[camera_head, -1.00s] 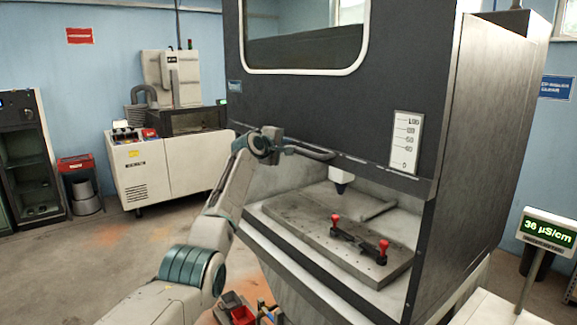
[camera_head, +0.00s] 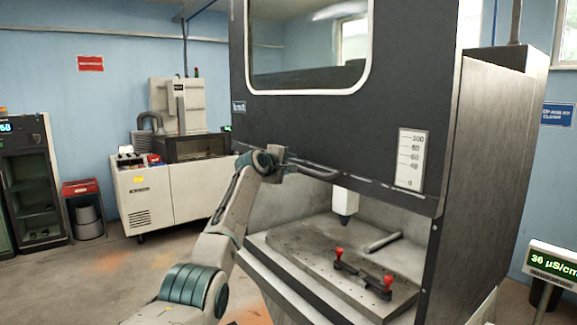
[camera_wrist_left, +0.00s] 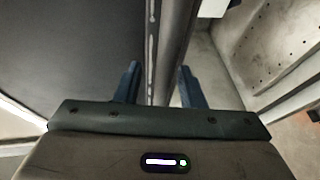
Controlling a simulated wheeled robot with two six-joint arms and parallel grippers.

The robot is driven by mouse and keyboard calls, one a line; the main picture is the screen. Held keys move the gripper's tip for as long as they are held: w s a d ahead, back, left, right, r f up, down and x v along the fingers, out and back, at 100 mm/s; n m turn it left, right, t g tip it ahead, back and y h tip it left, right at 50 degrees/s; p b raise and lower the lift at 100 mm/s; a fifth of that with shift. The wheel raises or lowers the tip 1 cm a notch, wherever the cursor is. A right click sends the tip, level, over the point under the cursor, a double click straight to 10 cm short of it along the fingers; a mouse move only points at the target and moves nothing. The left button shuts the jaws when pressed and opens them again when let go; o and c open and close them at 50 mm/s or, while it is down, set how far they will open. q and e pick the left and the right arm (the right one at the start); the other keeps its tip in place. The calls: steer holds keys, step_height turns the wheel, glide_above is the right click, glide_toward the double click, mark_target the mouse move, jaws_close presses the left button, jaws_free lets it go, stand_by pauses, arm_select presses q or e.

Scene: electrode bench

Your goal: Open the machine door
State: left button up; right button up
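The machine door (camera_head: 300,118) is a dark panel with a window, on the front of the machine. Its lower edge is above the bench inside, leaving a gap below it. A grey bar handle (camera_head: 315,171) runs along the lower part of the door. My left gripper (camera_head: 277,160) is at the left end of this handle. In the left wrist view, the fingers of my left gripper (camera_wrist_left: 158,80) stand either side of a grey bar beside the dark door (camera_wrist_left: 75,45), and look closed on it; the exact contact is hard to see. My right gripper is not in view.
A metal plate (camera_head: 300,262) with a red-knobbed fixture (camera_head: 360,272) lies inside the machine, under a white nozzle (camera_head: 344,200). A scale label (camera_head: 410,158) is on the door. A display (camera_head: 551,264) stands at right. Floor is clear at left.

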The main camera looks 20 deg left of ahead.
arm_select(q)
steer(key=shift+f, duration=0.1)
steer(key=b+v, duration=0.6)
steer(key=v, duration=0.4)
steer(key=shift+s, duration=0.4)
